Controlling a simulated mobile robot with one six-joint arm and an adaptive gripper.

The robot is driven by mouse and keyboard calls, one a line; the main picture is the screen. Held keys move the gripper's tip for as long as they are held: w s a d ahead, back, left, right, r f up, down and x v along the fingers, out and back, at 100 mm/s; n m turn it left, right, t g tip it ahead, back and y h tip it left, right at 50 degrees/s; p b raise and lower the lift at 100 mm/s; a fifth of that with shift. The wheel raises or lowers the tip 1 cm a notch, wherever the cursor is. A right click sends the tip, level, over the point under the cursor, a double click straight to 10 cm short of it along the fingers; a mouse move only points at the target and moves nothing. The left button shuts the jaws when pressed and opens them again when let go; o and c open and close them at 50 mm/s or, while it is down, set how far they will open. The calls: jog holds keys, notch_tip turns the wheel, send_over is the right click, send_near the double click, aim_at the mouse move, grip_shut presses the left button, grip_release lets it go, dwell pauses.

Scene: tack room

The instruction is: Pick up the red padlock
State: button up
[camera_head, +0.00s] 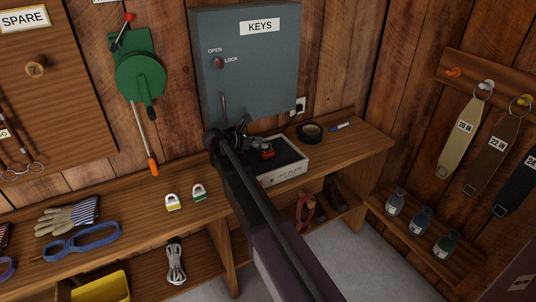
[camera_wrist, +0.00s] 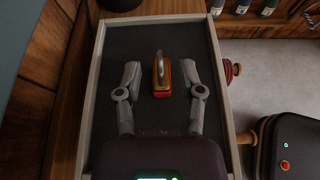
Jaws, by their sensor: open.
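The red padlock (camera_head: 267,154) lies in a shallow tray (camera_head: 285,174) with a dark lining and a pale rim, on the wooden bench. In the wrist view the padlock (camera_wrist: 162,79) has a red and yellow body and a metal shackle. It sits between the two fingers of my open gripper (camera_wrist: 161,88), with a gap on each side. The tray rim (camera_wrist: 215,75) surrounds it in that view. In the head view my arm hides part of the tray, and my gripper (camera_head: 242,140) is over its left part.
A grey key cabinet (camera_head: 245,75) stands right behind the tray.

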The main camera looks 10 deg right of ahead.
aim_at(271, 144)
jog(key=shift+w+d+f+b, duration=0.15)
jog(key=shift+d+f+b, duration=0.3)
jog(key=shift+f, duration=0.05)
jog(key=shift+b+x, duration=0.85)
jog(key=shift+x, duration=1.1)
jog(key=shift+f, duration=0.15)
grip_shut()
